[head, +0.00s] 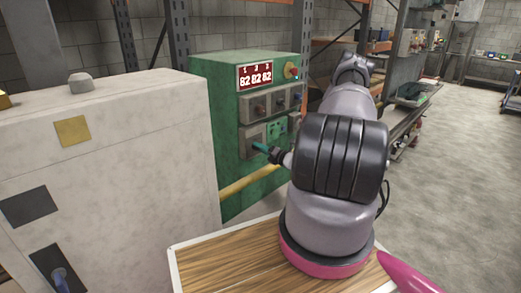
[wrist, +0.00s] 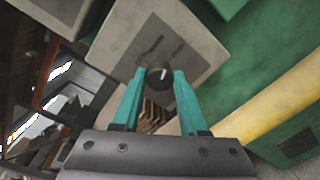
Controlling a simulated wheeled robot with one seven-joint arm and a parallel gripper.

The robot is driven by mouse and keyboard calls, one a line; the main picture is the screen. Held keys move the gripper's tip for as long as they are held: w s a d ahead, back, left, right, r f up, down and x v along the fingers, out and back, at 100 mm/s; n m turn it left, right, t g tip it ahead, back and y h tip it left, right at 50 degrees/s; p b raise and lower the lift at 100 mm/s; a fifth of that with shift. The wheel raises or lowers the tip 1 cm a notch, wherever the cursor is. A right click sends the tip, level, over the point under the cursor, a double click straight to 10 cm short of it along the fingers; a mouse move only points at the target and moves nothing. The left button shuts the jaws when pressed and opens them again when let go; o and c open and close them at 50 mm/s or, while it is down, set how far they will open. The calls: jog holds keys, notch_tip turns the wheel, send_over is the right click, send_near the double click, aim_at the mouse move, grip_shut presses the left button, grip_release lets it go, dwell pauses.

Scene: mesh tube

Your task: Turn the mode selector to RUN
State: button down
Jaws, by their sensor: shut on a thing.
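The mode selector (wrist: 160,76) is a round black knob with a white pointer line, on a dark grey plate with markings too blurred to read. In the wrist view the plate sits on a light grey panel (wrist: 208,60) of the green cabinet. My gripper (wrist: 160,80) has teal fingers, one on each side of the knob, shut on it. The white line stands nearly upright in the wrist picture. In the head view my gripper (head: 260,147) reaches the lower left panel of the green cabinet (head: 228,110); the knob is hidden there.
A red display (head: 254,77) and a red button (head: 290,70) are on the cabinet's upper front. More knobs sit on the panel (head: 262,108) above my gripper. A yellow rail (head: 245,184) runs low along the cabinet. A large pale cabinet (head: 120,150) stands at left.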

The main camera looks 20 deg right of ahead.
jog(key=shift+d+f+m, duration=0.1)
jog(key=shift+m, duration=1.8)
jog(key=shift+c, duration=2.2)
grip_release()
jog(key=v, duration=1)
jog(key=shift+s+d, duration=0.2)
jog(key=shift+s, duration=0.2)
